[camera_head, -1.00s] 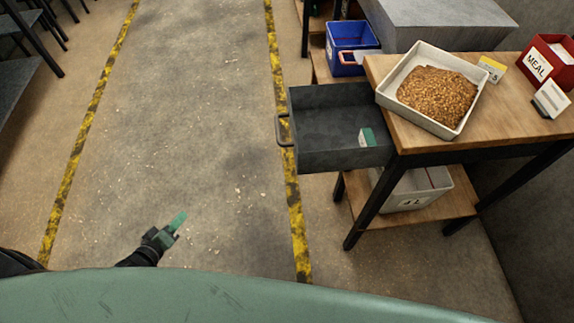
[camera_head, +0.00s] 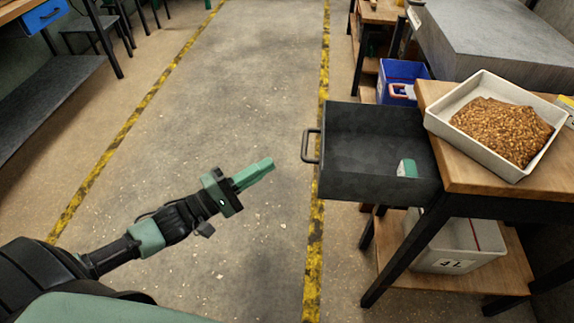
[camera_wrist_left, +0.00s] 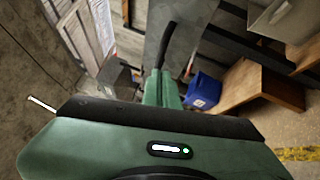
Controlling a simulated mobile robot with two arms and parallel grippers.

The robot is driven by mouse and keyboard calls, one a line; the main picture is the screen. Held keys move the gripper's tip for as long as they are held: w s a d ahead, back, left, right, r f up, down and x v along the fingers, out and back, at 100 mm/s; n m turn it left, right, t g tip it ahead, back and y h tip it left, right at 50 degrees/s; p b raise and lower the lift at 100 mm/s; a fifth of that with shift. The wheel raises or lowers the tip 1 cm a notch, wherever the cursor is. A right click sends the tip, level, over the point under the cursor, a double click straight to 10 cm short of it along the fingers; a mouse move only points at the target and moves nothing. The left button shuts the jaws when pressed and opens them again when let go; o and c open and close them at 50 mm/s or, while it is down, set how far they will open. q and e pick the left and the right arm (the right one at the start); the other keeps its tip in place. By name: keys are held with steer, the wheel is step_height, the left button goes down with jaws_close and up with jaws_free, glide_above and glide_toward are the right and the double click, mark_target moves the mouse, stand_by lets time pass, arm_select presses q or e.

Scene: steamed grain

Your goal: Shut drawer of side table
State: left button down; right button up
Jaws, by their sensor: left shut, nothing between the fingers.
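The dark grey drawer (camera_head: 365,192) of the wooden-topped side table (camera_head: 455,184) is pulled out to the left in the head view. Its bar handle (camera_head: 306,146) faces left, and a small green and white item (camera_head: 407,168) lies inside. My left gripper (camera_head: 268,165) is shut and empty, pointing right, short of the handle with a visible gap between them. In the left wrist view, the shut green fingers (camera_wrist_left: 163,88) show at the centre, with a dark bar beyond them. My right gripper is not in view.
A white tray of grain (camera_head: 490,150) sits on the tabletop by the drawer. A grey-white bin (camera_head: 450,240) stands on the lower shelf, and a blue bin (camera_head: 400,75) is behind. The floor left of the drawer is clear.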

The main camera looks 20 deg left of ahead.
arm_select(q)
steer(key=shift+w+d+r, duration=0.2)
steer(key=shift+w+d, duration=0.2)
steer(key=shift+d, duration=0.45)
steer(key=shift+w+d+r, duration=0.25)
steer(key=shift+w+d, duration=0.15)
steer(key=shift+d, duration=0.45)
steer(key=shift+w+d+r, duration=0.2)
steer(key=shift+w+d, duration=0.2)
steer(key=shift+d, duration=0.45)
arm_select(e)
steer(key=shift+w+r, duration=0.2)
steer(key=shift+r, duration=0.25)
arm_select(q)
steer(key=shift+w, duration=0.1)
